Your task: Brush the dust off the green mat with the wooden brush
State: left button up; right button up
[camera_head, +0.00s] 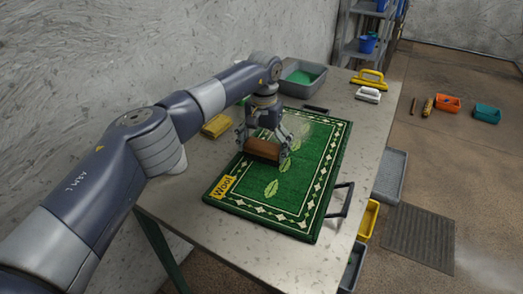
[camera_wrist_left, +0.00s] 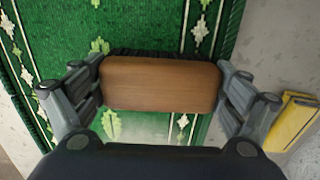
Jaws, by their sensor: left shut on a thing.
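The green mat (camera_head: 291,195) with a cream diamond border and leaf pattern lies on the table, a yellow "Wool" label at its near left corner. The wooden brush (camera_head: 264,149) is a brown block with dark bristles, down at the mat's left part. My left gripper (camera_head: 265,142) is shut on it from above; in the left wrist view the fingers clasp both ends of the brush (camera_wrist_left: 160,84). Pale dust shows on the mat (camera_wrist_left: 150,20) near the brush in the left wrist view and toward its far end in the head view. My right gripper is not in view.
On the table (camera_head: 361,118), a grey tub with green contents (camera_head: 303,78) stands at the back, a yellow block (camera_head: 216,125) left of the mat, and yellow (camera_head: 369,79) and white (camera_head: 367,95) brushes at the far right. A dark handle (camera_head: 341,200) sits at the mat's right edge.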

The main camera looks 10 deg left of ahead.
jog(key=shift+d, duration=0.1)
pick_arm(q)
notch_tip(320, 180, up, 4)
jog(key=p, duration=0.3)
jog(key=shift+r+p, duration=0.3)
jog(key=shift+p, duration=0.05)
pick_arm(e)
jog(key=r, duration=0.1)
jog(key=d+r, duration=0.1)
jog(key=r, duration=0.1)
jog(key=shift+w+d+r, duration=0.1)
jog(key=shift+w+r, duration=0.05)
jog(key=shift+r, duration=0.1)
pick_arm(q)
jog(key=shift+f, duration=0.1)
jog(key=shift+a, duration=0.1)
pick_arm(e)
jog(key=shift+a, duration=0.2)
